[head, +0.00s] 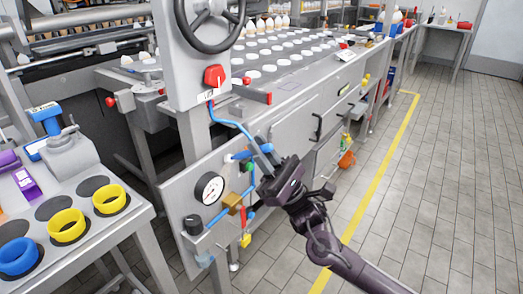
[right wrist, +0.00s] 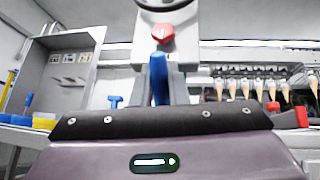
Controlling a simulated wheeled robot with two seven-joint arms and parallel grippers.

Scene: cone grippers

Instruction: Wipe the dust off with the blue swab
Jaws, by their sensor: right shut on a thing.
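My right gripper (head: 268,178) is in front of the machine's lower side panel, shut on the blue swab (head: 265,148). The swab sticks out past the jaws toward the panel, and its tip is close to the pipework; I cannot tell if it touches. In the right wrist view the blue swab (right wrist: 158,78) rises beyond the dark gripper edge. The side panel (head: 180,199) carries a gauge, valves and blue pipes. I cannot make out any dust. My left gripper is not in view.
A red switch (head: 214,75) and a handwheel (head: 210,22) sit on the post above. A steel table (head: 88,225) at the left holds yellow rings (head: 67,227), a blue ring (head: 17,257) and a blue-handled tool (head: 44,113). Tiled floor at the right is clear.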

